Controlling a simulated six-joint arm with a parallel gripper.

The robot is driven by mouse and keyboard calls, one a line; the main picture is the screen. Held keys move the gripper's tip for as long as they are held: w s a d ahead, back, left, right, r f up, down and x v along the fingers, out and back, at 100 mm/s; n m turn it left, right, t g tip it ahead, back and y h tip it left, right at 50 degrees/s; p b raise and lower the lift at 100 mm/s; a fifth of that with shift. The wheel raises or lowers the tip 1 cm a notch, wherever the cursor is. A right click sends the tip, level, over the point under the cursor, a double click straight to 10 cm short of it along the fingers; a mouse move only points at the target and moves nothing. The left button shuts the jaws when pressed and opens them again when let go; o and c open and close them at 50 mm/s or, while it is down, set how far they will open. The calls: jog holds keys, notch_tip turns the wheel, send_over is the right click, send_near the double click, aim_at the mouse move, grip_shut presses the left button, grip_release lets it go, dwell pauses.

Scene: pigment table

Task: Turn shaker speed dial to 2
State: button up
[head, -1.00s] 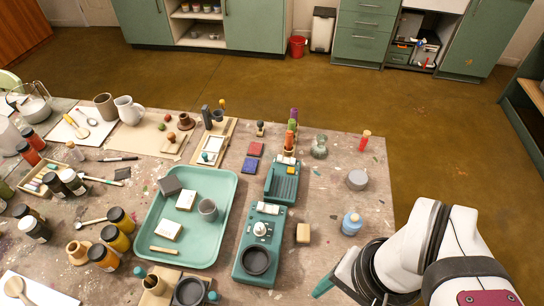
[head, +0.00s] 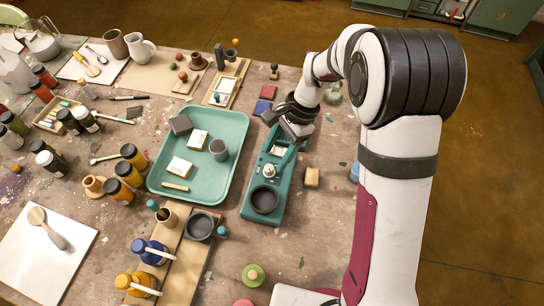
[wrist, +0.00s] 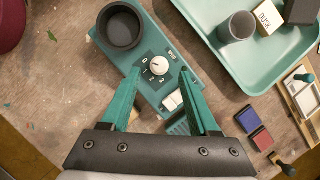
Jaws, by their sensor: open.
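The shaker is a teal device (head: 248,207) with a dark round cup and a white speed dial (head: 268,171). The wrist view shows the dial (wrist: 158,65) close up, with small numerals around it and a printed label beside it. I cannot tell which numeral its pointer faces. My gripper (wrist: 161,73) is open and empty, its two teal fingers pointing toward the dial, one on each side of it in the wrist view. Whether they touch it cannot be told. In the head view my gripper hides the far part of the shaker.
A teal tray (head: 236,128) with blocks and a grey cup lies just left of the shaker. A tan block (head: 312,177) is at its right. Red and blue pads (head: 268,92) lie beyond. Jars and brushes fill the left of the table.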

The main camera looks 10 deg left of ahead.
aim_at(269, 167)
jog(key=x, duration=0.4)
jog(key=shift+c, duration=0.3)
grip_shut()
